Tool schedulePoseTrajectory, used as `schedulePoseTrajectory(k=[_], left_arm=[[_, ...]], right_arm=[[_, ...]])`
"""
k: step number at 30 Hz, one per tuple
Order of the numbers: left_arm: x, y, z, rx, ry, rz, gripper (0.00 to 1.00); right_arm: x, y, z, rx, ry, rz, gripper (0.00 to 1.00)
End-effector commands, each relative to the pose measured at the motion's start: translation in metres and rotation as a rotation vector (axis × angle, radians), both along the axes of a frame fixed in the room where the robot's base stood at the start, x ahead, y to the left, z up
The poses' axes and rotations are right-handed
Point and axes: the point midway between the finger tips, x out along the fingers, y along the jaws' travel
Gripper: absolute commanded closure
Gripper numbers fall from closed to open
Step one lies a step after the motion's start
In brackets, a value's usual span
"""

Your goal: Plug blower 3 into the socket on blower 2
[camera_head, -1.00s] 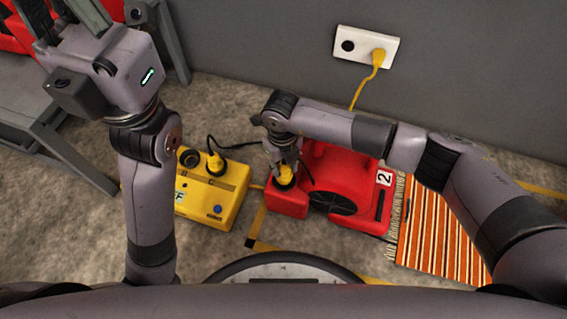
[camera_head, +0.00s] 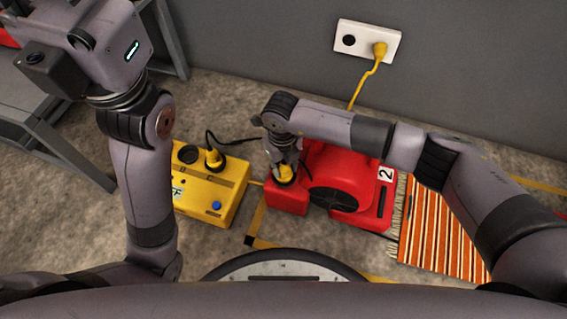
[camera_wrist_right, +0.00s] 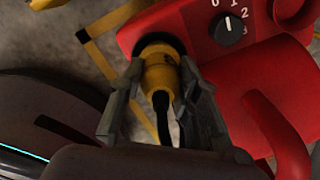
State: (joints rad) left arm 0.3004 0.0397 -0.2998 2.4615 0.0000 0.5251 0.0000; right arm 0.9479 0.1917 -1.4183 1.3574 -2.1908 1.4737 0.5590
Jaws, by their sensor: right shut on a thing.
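Blower 2 (camera_head: 332,180) is the red machine with the "2" label, on the floor by the wall. My right gripper (camera_head: 284,172) points down over its low left part and is shut on a yellow plug (camera_wrist_right: 160,72) with a black cord. In the right wrist view the plug's front end meets the black round socket (camera_wrist_right: 158,42) on the red housing, roughly in line with it. I cannot tell how deep it sits. The right gripper's fingers (camera_wrist_right: 152,105) flank the plug. My left arm is raised at the left; its fingertips are out of view.
A yellow power box (camera_head: 208,195) with another yellow plug (camera_head: 214,158) stands left of blower 2. A striped rug (camera_head: 440,230) lies at right. A wall socket (camera_head: 367,40) holds a yellow plug. A grey bench (camera_head: 50,130) is at left. A dial (camera_wrist_right: 229,30) is beside the black socket.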

Motion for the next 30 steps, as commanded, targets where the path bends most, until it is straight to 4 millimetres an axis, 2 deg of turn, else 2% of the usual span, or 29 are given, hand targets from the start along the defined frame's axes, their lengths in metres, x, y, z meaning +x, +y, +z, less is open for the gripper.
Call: schedulePoseTrajectory(k=[1,2,12,23,26,30], left_arm=[[-0.001,0.0,0.0,0.0,-0.005,0.0,1.0],[-0.002,0.0,0.001,-0.001,-0.008,0.0,1.0],[-0.004,0.001,0.003,-0.002,-0.015,-0.001,1.0],[-0.001,0.001,0.001,-0.006,-0.006,-0.001,1.0],[-0.001,0.001,0.001,-0.005,-0.006,-0.001,1.0],[-0.002,0.001,0.001,-0.004,-0.007,-0.001,1.0]], right_arm=[[0.0,0.0,-0.002,0.0,0.0,0.0,1.0],[0.0,0.0,-0.002,0.0,0.0,0.0,0.69],[0.0,0.0,-0.001,0.0,0.0,0.0,0.46],[0.0,0.0,0.002,0.0,0.0,0.001,0.46],[0.0,0.001,0.014,0.001,-0.002,0.001,0.46],[0.0,0.001,0.042,0.001,-0.004,0.002,0.46]])
